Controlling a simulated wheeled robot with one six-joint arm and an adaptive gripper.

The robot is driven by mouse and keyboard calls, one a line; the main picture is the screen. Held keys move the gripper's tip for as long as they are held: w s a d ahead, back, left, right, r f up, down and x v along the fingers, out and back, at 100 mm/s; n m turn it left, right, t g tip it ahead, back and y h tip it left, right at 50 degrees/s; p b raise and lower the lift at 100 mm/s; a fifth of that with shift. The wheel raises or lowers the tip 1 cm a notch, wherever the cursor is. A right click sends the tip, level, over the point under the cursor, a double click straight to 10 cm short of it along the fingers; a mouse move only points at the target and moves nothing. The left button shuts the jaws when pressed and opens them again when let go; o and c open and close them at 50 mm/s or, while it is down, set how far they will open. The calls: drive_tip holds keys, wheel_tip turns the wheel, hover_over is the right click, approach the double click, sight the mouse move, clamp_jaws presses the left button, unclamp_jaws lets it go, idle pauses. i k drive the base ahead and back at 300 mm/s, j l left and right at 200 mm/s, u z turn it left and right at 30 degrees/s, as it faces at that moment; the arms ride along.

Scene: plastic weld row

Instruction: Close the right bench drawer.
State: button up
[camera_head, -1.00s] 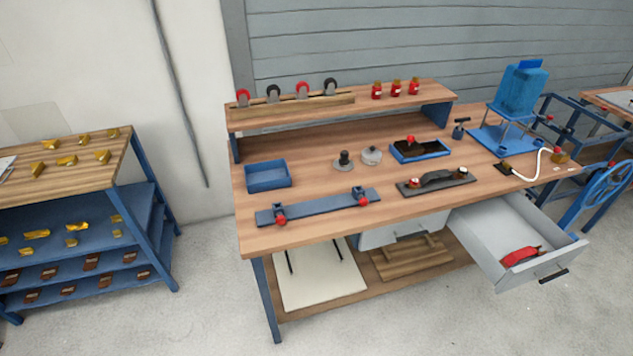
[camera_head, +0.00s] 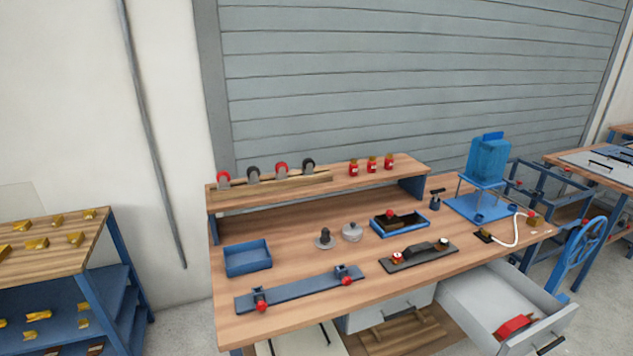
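The right bench drawer (camera_head: 482,307) is a light grey drawer pulled far out from under the wooden workbench, at the lower right of the head view. A red object (camera_head: 515,326) lies inside it near the front. Its dark handle (camera_head: 550,345) is on the front face, close to the picture's bottom edge. A second grey drawer (camera_head: 391,309) to its left looks shut under the bench top. My gripper is not in view.
The workbench (camera_head: 300,312) carries a blue tray (camera_head: 247,258), a blue clamp bar (camera_head: 300,290) and a blue tank on a stand (camera_head: 488,160). A shelf rack (camera_head: 55,245) is at left, with a gap between.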

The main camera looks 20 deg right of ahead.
sight(481, 299)
drive_tip(key=z, duration=1.3)
